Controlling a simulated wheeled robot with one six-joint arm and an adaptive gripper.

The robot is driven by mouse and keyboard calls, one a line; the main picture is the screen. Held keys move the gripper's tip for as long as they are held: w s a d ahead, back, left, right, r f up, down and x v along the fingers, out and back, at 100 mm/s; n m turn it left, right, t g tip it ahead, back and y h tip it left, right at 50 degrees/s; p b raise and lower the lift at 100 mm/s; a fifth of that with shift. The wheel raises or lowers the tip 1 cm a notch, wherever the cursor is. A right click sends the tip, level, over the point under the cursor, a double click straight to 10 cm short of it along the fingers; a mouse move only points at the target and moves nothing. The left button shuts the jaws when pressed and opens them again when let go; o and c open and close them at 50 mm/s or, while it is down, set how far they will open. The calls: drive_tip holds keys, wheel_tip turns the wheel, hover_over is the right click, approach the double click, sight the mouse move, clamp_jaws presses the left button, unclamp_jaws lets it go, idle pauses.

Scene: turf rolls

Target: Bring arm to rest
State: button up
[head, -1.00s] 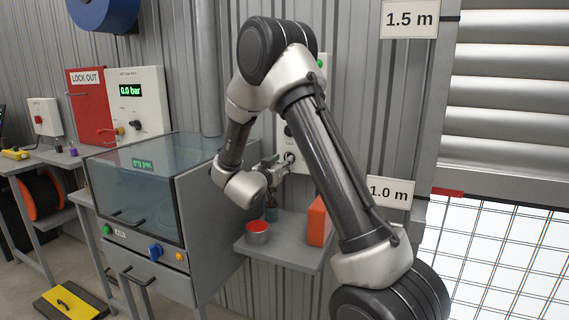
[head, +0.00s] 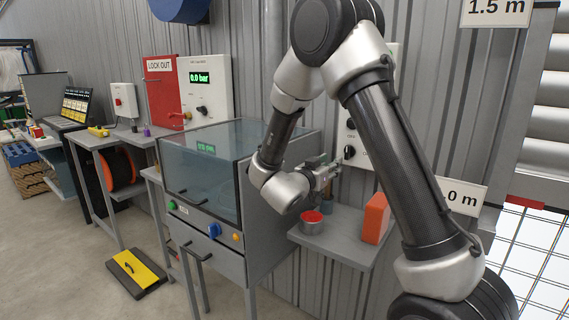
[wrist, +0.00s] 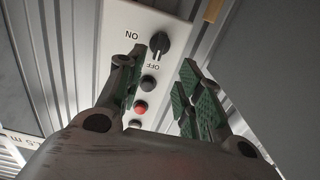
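My gripper (head: 328,172) is at the end of my bent arm, in front of the white control box on the corrugated wall. In the wrist view my gripper (wrist: 160,95) has its two green-padded fingers spread apart with nothing between them. Beyond them is the white control box (wrist: 120,50) with a black ON/OFF knob (wrist: 159,43), black buttons and a red button (wrist: 140,108). The fingers look clear of the knob. In the head view my arm hides part of the box.
A grey shelf (head: 340,234) below my gripper holds a tin with a red top (head: 312,222) and an orange block (head: 375,218). A glass-topped cabinet (head: 255,215) stands left of my gripper.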

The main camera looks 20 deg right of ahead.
drive_tip(key=w+a+f+n+y, duration=0.2)
drive_tip(key=w+a+f+y, duration=0.2)
drive_tip(key=a+f+y, duration=0.4)
drive_tip(key=s+a+f+n+g+y, duration=0.1)
drive_tip(key=s+a+f+n+y, duration=0.1)
drive_tip(key=a+f+n+y, duration=0.25)
drive_tip(key=s+a+r+n+g+y, duration=0.2)
drive_tip(key=s+a+g+y, duration=0.15)
drive_tip(key=s, duration=0.35)
drive_tip(key=s+d+r, duration=0.5)
drive_tip(key=s, duration=0.4)
drive_tip(key=s+d+r+n+g+h, duration=0.1)
drive_tip(key=s+d+r, duration=0.4)
drive_tip(key=s, duration=0.4)
drive_tip(key=s+d+r+g, duration=0.1)
drive_tip(key=s+d+r, duration=0.4)
drive_tip(key=s, duration=0.4)
drive_tip(key=shift+s+d+r+n+h, duration=0.35)
drive_tip(key=shift+s+d+r+h, duration=0.05)
drive_tip(key=shift+r, duration=0.45)
